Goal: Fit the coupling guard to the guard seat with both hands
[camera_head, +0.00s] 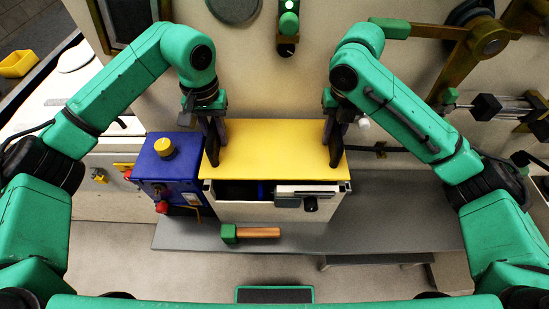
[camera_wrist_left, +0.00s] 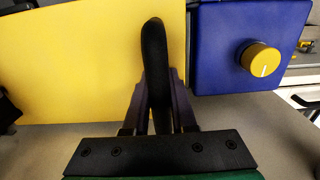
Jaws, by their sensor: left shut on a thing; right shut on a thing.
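The yellow panel, which I take for the coupling guard (camera_head: 272,145), lies flat and level over a light box at the middle of the grey bench. It fills the left part of the left wrist view (camera_wrist_left: 75,60). I cannot make out the guard seat, nor whether the panel rests on anything.
A blue control box (camera_head: 176,185) with a yellow knob (camera_head: 164,147) and red buttons stands close to the panel's left. A hammer-like tool with a green head (camera_head: 229,233) lies on the grey bench (camera_head: 400,220) in front. The bench is clear to the right.

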